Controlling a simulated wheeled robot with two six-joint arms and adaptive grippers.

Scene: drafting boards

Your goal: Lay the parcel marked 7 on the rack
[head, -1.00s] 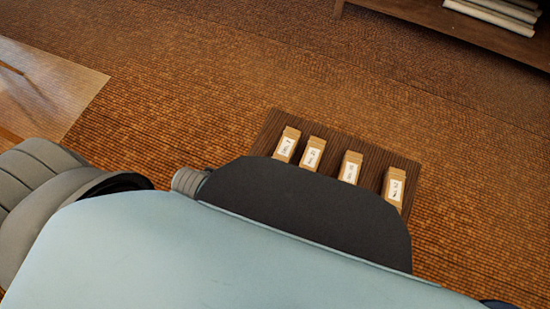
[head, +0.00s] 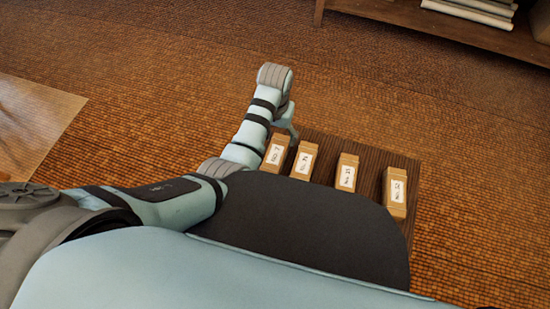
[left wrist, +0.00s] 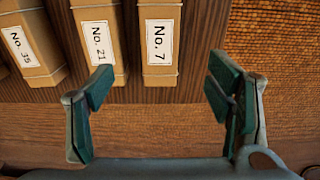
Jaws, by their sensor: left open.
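The parcel marked No. 7 (head: 275,153) is a tan box with a white label, leftmost in a row of similar parcels in the head view. In the left wrist view the No. 7 parcel (left wrist: 159,65) stands just beyond the gap between my fingers. My left gripper (head: 287,128) is at the parcel's far end, partly hidden by its own wrist. In the left wrist view my left gripper (left wrist: 160,90) is open and empty, fingers spread wider than the parcel. I cannot pick out the rack for certain. My right gripper is out of view.
The parcel marked No. 21 (left wrist: 99,42) stands close beside No. 7, and No. 35 (left wrist: 33,48) follows. The parcels stand on a dark wooden board (head: 340,147). A low wooden shelf (head: 420,32) with pale stacked items is at the back right. Woven floor beyond is clear.

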